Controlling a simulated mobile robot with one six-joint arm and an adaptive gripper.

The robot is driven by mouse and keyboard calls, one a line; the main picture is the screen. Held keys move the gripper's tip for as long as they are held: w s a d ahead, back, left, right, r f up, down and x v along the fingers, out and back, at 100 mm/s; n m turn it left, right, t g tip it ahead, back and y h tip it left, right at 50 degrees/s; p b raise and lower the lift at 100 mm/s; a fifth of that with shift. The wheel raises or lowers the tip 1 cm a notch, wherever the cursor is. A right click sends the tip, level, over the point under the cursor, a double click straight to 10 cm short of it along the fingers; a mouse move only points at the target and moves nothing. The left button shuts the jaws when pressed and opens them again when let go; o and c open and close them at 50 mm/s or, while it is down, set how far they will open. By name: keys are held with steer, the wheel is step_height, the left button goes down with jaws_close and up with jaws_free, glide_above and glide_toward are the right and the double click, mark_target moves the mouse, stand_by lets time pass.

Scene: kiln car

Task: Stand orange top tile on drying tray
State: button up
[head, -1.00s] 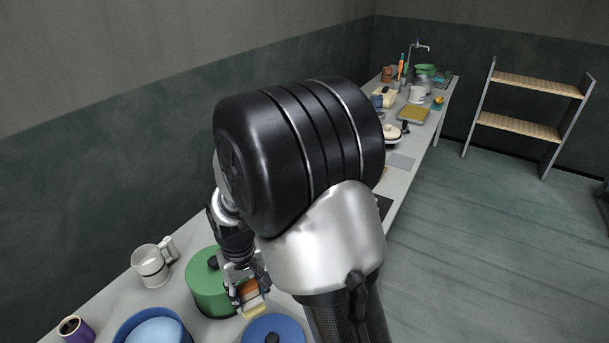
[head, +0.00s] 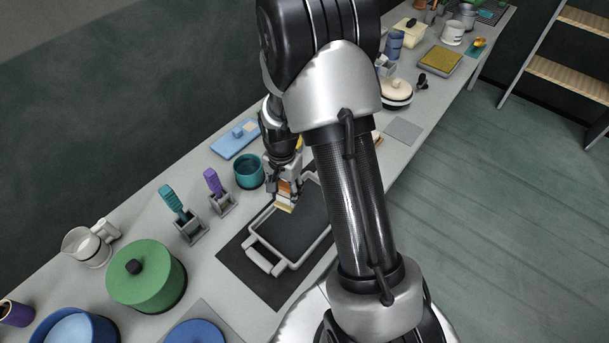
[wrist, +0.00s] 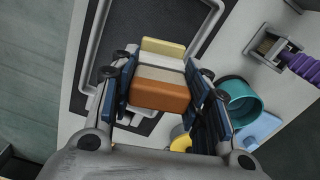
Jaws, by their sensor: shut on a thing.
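An orange tile (wrist: 160,95) sits uppermost in a small stack, with a whitish tile (wrist: 158,70) and a pale yellow tile (wrist: 163,47) beyond it in the wrist view. My gripper (wrist: 158,84) is shut with its fingers on both sides of the stack. In the head view the orange tile (head: 286,187) shows below my gripper (head: 285,184), with the yellow end (head: 284,208) lowest. The stack is over the far-left part of the dark tray with a grey rim and handles (head: 295,228). I cannot tell whether it touches the tray.
The tray lies on a dark mat (head: 235,262). A teal cup (head: 249,172) stands close left of my gripper, with purple (head: 213,182) and teal (head: 173,200) handled tools in holders nearby. A green lidded pot (head: 147,277) is at lower left. My arm hides part of the bench.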

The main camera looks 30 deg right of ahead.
steer(key=d+m, duration=0.1)
steer(key=d+m+p, duration=0.1)
steer(key=m, duration=0.1)
steer(key=d+m, duration=0.1)
steer(key=shift+s+d+f+p, duration=0.1)
steer(key=shift+s+f+p, duration=0.15)
steer(key=shift+f+p, duration=0.15)
steer(key=m, duration=0.1)
steer(key=d+f+m, duration=0.1)
steer(key=shift+s+m+p, duration=0.2)
steer(key=shift+m+p, duration=0.1)
steer(key=shift+m, duration=0.1)
steer(key=b, duration=0.7)
glide_above(301, 217)
step_height(301, 217, down, 8)
steer(key=shift+f, duration=0.1)
steer(key=shift+f+b, duration=0.55)
stand_by(1.1)
steer(key=o, duration=1.1)
steer(key=shift+o, duration=0.2)
steer(key=shift+s, duration=0.1)
